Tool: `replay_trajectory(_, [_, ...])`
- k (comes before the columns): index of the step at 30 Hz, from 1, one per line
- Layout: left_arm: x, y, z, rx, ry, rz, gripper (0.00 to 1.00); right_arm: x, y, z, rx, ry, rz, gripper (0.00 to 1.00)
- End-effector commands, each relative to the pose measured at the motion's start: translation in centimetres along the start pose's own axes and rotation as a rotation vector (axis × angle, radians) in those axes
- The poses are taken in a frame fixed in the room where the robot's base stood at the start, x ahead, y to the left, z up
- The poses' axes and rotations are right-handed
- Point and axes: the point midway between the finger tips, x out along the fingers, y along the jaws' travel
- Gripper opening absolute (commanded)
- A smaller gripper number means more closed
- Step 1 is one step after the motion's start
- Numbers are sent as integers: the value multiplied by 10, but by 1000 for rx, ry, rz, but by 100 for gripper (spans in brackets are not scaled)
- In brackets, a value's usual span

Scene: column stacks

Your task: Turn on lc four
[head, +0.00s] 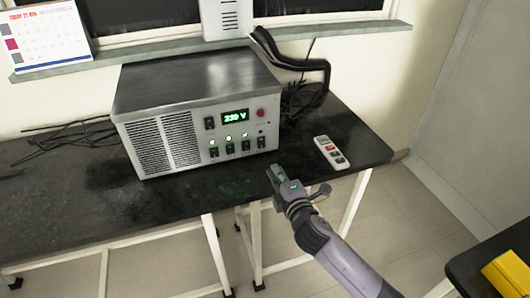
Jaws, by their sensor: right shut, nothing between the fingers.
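A grey metal power unit (195,80) stands on the black table, with a vent grille and a green display (235,117) reading 230 V. A row of small black switches runs along its lower front. Green lights glow above the left and middle ones. The rightmost switch (261,143) shows no clear green glow above it. The labels are too small to read. My right gripper (273,174) is shut and empty, in front of and below the unit's right front corner, apart from the switches. My left gripper is not in view.
A red button (261,113) is at the panel's upper right. A white remote-like controller (331,152) lies on the black table (75,208) right of the unit. Black cables (312,75) run behind it. A yellow object (508,275) is at lower right. The table's front left is clear.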

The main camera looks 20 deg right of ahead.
Motion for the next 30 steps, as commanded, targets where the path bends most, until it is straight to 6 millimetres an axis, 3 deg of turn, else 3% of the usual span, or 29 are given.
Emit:
replay_trajectory(6, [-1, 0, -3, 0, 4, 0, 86, 50, 1, 0, 0, -1, 2, 0])
replay_trajectory(13, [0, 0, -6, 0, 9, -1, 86, 87, 1, 0, 1, 0, 1, 0])
replay_trajectory(19, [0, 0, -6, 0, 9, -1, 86, 100, 0, 0, 1, 1, 0, 0])
replay_trajectory(30, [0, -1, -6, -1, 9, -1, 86, 101, 0, 0, 1, 0, 0, 0])
